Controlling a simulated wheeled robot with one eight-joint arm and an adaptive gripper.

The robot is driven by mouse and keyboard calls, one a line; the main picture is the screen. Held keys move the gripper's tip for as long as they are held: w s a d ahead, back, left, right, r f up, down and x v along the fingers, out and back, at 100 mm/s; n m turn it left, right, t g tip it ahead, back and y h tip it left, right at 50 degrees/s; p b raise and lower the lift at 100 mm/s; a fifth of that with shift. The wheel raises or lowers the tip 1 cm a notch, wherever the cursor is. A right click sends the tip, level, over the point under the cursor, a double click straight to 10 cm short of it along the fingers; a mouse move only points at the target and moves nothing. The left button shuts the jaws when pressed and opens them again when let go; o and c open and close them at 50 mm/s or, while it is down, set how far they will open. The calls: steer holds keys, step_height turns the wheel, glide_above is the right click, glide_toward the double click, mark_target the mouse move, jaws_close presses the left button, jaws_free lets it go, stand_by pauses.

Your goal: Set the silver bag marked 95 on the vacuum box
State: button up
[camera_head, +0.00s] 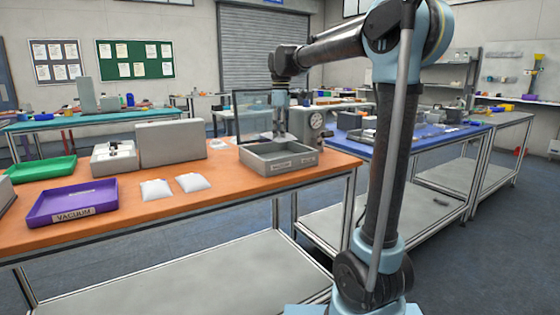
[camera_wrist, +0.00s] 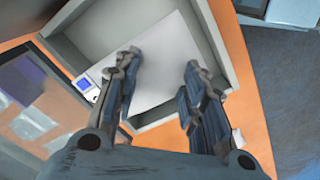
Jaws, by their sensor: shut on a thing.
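My gripper (camera_head: 280,134) reaches down over the open grey box (camera_head: 262,165) with a raised clear lid, on the orange table. In the wrist view my gripper (camera_wrist: 160,75) has its fingers some way apart and shut on a pale silver bag (camera_wrist: 162,62), above the box floor. The box wall (camera_wrist: 215,35) surrounds the fingers. Whether the bag touches the floor cannot be told.
Two pale bags (camera_head: 156,190) (camera_head: 193,182) lie on the orange table (camera_head: 215,215). A purple tray marked VACUUM (camera_head: 50,207), a green tray (camera_head: 40,169) and a grey case (camera_head: 171,143) stand to the left. The box's clear lid (camera_head: 252,110) stands raised behind it.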

steer(key=shift+f, duration=4.55)
steer(key=o, duration=1.1)
step_height(320, 180, up, 12)
steer(key=shift+r, duration=0.1)
steer(key=s+d+f+m+t, duration=0.1)
steer(key=s+d+f+m, duration=0.5)
steer(key=s+d+f, duration=0.45)
steer(key=s+d+f+m+t, duration=0.1)
steer(key=s+d+f+m, duration=0.55)
steer(key=s, duration=0.65)
steer(key=s+d+f+m, duration=0.1)
steer(key=s+f, duration=0.1)
steer(key=f, duration=0.2)
steer(key=s+d+f+m, duration=0.1)
steer(key=s+d+f, duration=0.1)
steer(key=f, duration=0.3)
steer(key=s+d+f+m, duration=0.1)
steer(key=s+d+f, duration=0.1)
steer(key=s+f, duration=0.2)
steer(key=shift+s+f, duration=0.1)
steer(key=shift+f, duration=0.2)
